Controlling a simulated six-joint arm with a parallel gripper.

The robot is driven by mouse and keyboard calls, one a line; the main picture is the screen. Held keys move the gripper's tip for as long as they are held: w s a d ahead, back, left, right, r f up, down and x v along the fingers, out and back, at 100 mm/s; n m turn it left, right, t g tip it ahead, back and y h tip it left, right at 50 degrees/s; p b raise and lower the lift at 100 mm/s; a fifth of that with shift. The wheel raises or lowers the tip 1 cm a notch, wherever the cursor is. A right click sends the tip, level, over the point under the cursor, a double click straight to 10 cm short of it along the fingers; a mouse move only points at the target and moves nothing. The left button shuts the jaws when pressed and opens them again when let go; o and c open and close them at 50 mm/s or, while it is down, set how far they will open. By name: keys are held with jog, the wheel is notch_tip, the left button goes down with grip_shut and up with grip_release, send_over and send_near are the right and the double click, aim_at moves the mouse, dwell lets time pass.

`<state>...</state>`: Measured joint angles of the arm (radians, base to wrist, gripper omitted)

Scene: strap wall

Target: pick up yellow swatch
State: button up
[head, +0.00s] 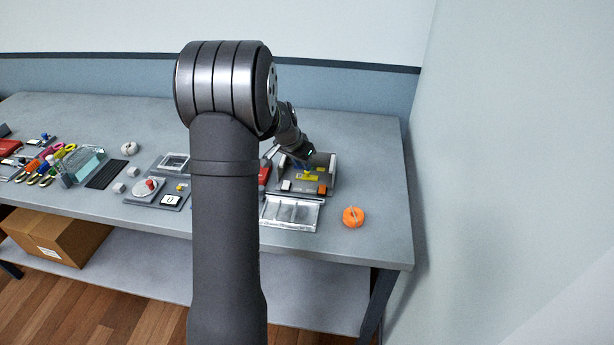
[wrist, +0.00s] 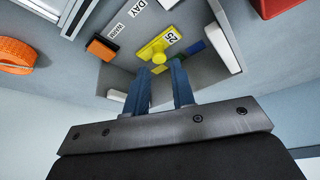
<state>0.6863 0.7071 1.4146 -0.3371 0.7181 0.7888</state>
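The yellow swatch (wrist: 154,48) lies in a grey tray (wrist: 120,78). It is a flat yellow piece with a round knob and stands beside a printed "25" label. In the head view the yellow swatch (head: 307,177) shows in the tray at the right of the bench. My gripper (wrist: 160,66) has its two blue fingers apart, with the tips close to the knob. The knob shows in the gap between the tips; I cannot tell how far it is from them. In the head view my gripper (head: 302,166) is over the tray and small.
A clear-lidded case (head: 290,212) and an orange round object (head: 353,216) stand in front. Bench at the far right is free.

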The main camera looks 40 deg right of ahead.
aim_at(307, 174)
jog(key=x, duration=0.4)
jog(key=shift+d+f, duration=0.15)
jog(key=shift+f, duration=0.1)
grip_shut()
jog(key=shift+r, duration=0.1)
